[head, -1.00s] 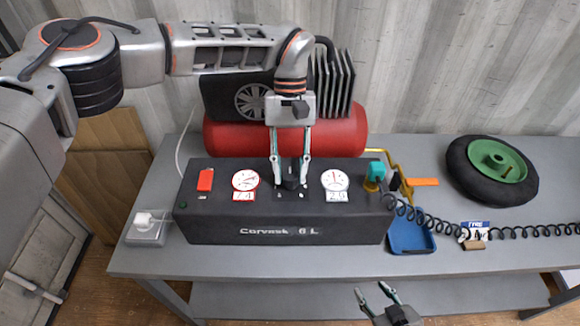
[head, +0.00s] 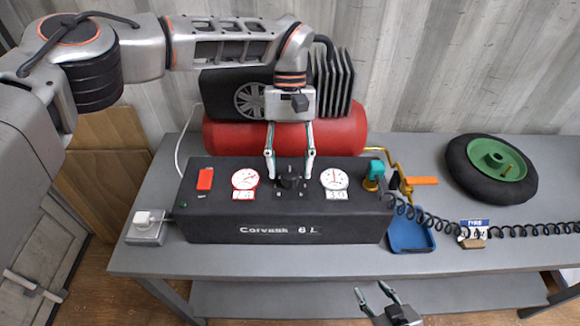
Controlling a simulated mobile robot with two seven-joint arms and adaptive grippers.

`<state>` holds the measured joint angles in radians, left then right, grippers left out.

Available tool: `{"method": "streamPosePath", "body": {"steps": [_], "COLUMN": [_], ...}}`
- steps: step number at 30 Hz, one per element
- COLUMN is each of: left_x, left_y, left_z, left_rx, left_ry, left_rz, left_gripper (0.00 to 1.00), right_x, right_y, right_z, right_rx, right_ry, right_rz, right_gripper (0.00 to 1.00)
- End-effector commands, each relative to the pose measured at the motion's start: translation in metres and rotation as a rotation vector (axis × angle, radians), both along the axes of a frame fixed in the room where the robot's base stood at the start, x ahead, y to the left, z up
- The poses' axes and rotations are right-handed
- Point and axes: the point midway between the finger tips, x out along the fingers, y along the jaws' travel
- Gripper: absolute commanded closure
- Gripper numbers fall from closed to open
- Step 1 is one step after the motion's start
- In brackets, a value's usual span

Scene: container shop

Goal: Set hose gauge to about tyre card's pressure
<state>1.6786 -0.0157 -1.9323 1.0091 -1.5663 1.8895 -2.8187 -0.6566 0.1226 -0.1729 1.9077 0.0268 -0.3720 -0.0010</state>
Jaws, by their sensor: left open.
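My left gripper (head: 290,176) is open, with its fingertips just above and to either side of the black knob (head: 290,179) on the compressor's black panel (head: 281,235). The hose gauge (head: 334,180) is the white dial right of the knob; its small readout below is too blurred to read surely. Another dial (head: 245,180) with a red rim is left of the knob. The tyre card (head: 473,229) stands in a wooden holder on the bench at the right; its figure is too small to read. My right gripper (head: 376,291) is open and empty below the bench's front edge.
A red switch (head: 205,179) is at the panel's left. A red tank (head: 225,137) stands behind. A teal fitting (head: 375,169), orange-handled valve (head: 421,181), blue tray (head: 405,232), coiled hose (head: 536,230) and wheel (head: 467,180) are to the right. The front bench strip is clear.

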Motion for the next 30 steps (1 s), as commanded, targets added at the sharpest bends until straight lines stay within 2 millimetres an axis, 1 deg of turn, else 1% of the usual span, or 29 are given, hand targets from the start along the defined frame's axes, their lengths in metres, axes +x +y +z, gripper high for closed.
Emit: {"method": "streamPosePath", "body": {"steps": [6, 9, 12, 17, 30], "left_x": [0.014, 0.019, 0.023, 0.025, 0.025], "left_y": [-0.001, -0.001, -0.001, 0.000, 0.000], "left_z": [0.033, 0.046, 0.055, 0.062, 0.062], "left_rx": [-0.001, -0.001, 0.000, 0.000, 0.000], "left_ry": [-0.003, -0.002, -0.001, 0.000, 0.000], "left_rz": [0.001, 0.001, 0.000, -0.001, -0.001], "left_gripper": [0.55, 0.55, 0.55, 0.55, 0.55], "right_x": [0.002, 0.002, 0.002, 0.002, 0.003], "right_y": [0.000, 0.000, 0.000, 0.000, 0.000], "right_z": [0.001, 0.002, 0.002, 0.002, 0.002], "right_rx": [0.001, 0.002, 0.002, 0.002, 0.002], "right_ry": [-0.003, -0.004, -0.004, -0.004, -0.006], "right_rz": [-0.002, -0.002, -0.002, -0.002, -0.002], "right_gripper": [0.60, 0.60, 0.60, 0.60, 0.60]}}
